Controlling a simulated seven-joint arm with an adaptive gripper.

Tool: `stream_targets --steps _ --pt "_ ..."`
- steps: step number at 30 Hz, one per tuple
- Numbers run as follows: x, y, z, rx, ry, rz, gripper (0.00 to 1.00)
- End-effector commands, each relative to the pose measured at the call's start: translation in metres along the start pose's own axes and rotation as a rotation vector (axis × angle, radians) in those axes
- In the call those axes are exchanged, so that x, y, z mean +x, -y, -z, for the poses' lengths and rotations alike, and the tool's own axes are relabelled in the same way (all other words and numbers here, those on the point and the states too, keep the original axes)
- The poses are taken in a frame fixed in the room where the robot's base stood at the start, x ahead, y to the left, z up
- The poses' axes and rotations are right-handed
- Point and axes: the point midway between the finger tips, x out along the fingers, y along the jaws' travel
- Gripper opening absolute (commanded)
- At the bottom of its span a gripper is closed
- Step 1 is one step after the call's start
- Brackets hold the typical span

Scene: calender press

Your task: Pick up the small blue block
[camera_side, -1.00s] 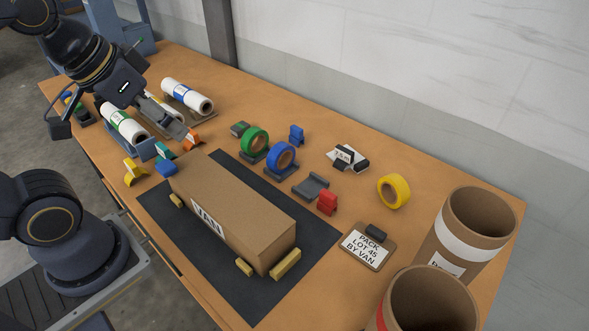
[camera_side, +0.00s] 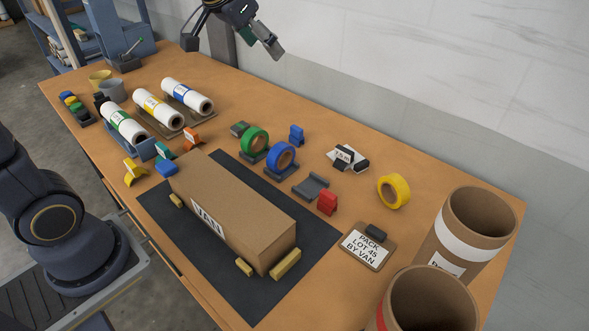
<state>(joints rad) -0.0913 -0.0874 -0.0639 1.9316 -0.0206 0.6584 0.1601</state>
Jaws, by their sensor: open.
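A small blue block (camera_side: 166,169) lies on the wooden table near the left corner of the dark mat, beside a yellow piece (camera_side: 134,173) and the cardboard box. Another small blue piece (camera_side: 297,135), shaped like a clip or stand, is behind the blue tape roll. My gripper (camera_side: 273,48) is raised at the top of the view, near the wall and far from both blue pieces. Its fingers appear as one grey shape from this side, with nothing visible held in them.
A long cardboard box marked VAN (camera_side: 228,201) lies on the dark mat (camera_side: 262,295). Labelled white rolls (camera_side: 127,124) lie at left. Large cardboard tubes (camera_side: 469,232) stand at right.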

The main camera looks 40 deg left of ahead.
Motion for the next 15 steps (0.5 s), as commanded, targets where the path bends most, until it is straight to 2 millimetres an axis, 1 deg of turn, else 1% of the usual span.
stream_targets --steps 1,2,3,5,6,8,9,12,15 --pt "0.032 0.007 0.009 -0.006 0.03 -0.005 0.71" --pt "0.048 0.01 0.013 -0.009 0.043 -0.009 0.71" --pt "0.07 0.014 0.017 -0.015 0.062 -0.014 0.71" --pt "0.101 0.02 0.017 -0.027 0.093 -0.021 0.71" --pt "0.12 0.023 0.013 -0.036 0.117 -0.027 0.71" --pt "0.144 0.027 0.005 -0.05 0.153 -0.035 0.71" --pt "0.157 0.029 -0.002 -0.058 0.177 -0.039 0.71" --pt "0.178 0.031 -0.018 -0.071 0.225 -0.049 0.71" --pt "0.191 0.033 -0.028 -0.079 0.245 -0.05 0.71"
